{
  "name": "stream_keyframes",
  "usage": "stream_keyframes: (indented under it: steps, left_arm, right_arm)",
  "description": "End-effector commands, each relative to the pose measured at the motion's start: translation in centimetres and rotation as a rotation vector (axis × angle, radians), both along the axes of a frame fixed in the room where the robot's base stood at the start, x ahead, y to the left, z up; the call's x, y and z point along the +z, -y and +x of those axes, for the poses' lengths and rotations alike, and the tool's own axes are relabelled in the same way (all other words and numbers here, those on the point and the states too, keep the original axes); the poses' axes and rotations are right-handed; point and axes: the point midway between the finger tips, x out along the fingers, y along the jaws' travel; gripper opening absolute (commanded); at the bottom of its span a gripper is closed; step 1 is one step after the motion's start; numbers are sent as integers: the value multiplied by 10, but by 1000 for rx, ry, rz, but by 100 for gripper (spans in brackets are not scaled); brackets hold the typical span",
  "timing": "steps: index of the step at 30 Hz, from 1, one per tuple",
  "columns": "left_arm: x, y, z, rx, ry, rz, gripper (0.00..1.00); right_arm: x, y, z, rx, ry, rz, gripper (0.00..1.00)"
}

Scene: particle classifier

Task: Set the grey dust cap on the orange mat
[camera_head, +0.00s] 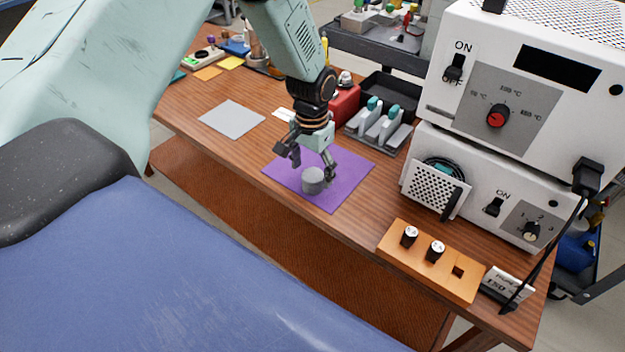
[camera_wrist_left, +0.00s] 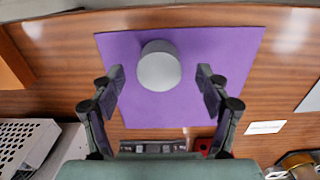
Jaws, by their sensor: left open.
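The grey dust cap (camera_head: 313,183) is a short round cylinder on the purple mat (camera_head: 343,166). In the left wrist view the cap (camera_wrist_left: 159,66) lies between the lines of the two fingers, near one edge of the purple mat (camera_wrist_left: 225,50). My left gripper (camera_head: 309,165) is open and empty, pointing down just above and behind the cap. Its spread fingers (camera_wrist_left: 160,78) stand either side of the cap, apart from it. A small flat orange sheet (camera_head: 208,73) lies far back at the left. No larger orange mat shows. My right gripper is out of view.
A grey mat (camera_head: 232,119) lies left of the purple one. A grey rack (camera_head: 380,127) and a red box (camera_head: 344,104) stand behind. White instruments (camera_head: 480,180) fill the right side. An orange block with black knobs (camera_head: 430,262) sits at the front right.

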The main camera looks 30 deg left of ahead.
Motion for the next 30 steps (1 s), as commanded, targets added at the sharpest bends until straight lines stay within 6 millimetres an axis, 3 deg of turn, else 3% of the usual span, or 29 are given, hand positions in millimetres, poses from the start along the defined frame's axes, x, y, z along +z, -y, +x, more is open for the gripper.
stream_keyframes:
  steps: [1,6,15,30]
  left_arm:
    - [-11,-2,1,1,-2,0,76]
    - [-29,-1,2,-2,-1,1,76]
    - [-31,1,2,-1,0,0,76]
    - [-31,1,2,-1,0,0,33]
  right_arm:
    - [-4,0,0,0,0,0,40]
    - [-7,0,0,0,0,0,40]
    - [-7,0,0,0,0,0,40]
    - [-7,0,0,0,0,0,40]
